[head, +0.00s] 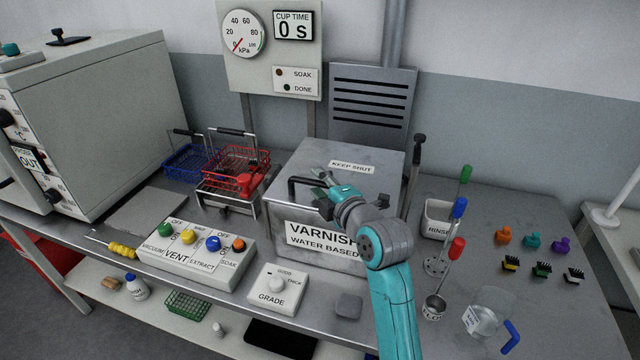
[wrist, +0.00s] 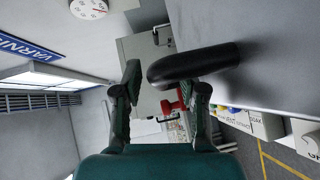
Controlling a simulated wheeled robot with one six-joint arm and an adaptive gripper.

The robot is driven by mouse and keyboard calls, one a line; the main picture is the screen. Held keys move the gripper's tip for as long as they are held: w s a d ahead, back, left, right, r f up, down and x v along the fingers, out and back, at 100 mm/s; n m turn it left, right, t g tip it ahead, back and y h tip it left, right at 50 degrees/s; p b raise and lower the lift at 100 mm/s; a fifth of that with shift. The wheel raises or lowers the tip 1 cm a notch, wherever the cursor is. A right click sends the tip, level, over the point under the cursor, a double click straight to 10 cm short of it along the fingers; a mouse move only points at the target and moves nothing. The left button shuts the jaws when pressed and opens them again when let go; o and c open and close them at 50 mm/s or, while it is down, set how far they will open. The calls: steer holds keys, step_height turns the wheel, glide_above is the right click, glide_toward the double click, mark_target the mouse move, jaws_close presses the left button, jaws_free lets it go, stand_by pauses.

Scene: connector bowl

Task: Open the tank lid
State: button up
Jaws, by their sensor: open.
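The tank is a grey metal box marked VARNISH WATER BASED (head: 285,243) in the middle of the bench. Its flat lid (head: 370,153) carries a KEEP SHUT label and lies closed. A black bar handle (head: 292,187) stands at the lid's front left. My gripper (head: 322,177) is at the handle from the right, its fingers open. In the wrist view the dark handle (wrist: 195,66) crosses in front of the right finger and reaches toward the left finger of my gripper (wrist: 164,82). I cannot tell whether either finger touches it.
A red wire basket (head: 238,168) and a blue one (head: 187,163) stand left of the tank. A rinse cup (head: 437,220), ladles and small coloured connectors (head: 532,241) lie to the right.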

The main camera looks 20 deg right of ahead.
steer(key=shift+w, duration=0.1)
jaws_close()
steer(key=shift+r, duration=0.15)
